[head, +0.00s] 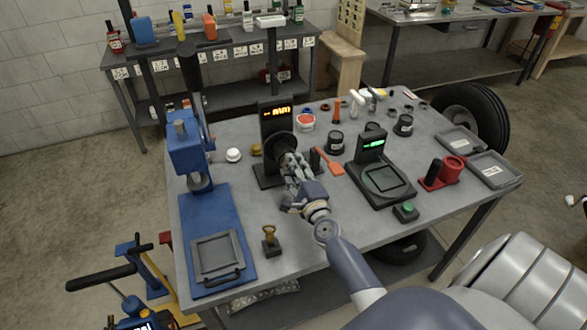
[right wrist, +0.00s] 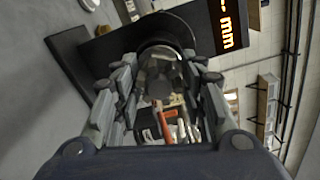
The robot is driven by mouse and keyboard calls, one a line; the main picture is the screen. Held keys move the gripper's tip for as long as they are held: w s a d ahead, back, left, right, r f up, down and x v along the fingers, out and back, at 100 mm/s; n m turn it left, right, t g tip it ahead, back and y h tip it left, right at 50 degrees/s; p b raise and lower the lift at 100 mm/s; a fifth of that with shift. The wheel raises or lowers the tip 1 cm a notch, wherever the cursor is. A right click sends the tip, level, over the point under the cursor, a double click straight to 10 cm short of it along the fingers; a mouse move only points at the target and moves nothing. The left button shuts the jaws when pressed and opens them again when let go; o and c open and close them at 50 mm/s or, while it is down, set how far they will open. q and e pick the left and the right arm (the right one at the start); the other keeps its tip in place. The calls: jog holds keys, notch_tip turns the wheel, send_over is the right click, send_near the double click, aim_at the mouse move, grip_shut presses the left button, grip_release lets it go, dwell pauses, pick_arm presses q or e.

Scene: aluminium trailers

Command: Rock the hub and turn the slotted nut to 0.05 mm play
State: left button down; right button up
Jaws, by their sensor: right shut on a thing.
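The dark round hub (head: 277,143) sits on a black stand with an orange-lit display (head: 277,112) in the middle of the table. My right gripper (head: 291,168) reaches it from the front and is shut at the hub's centre. In the right wrist view, the fingers (right wrist: 160,95) lie on both sides of a grey round part that looks like the slotted nut (right wrist: 160,72). The hub's dark rim (right wrist: 172,32) shows behind it. The fingers hide most of the nut in the head view. The display's digits are too blurred to read. My left gripper is not in view.
A blue press (head: 215,230) stands left of the stand. A black scale with a green display (head: 378,178) and an orange-handled tool (head: 329,163) lie to the right.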

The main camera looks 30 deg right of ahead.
jog(key=o, duration=1.1)
jog(key=v, duration=1.2)
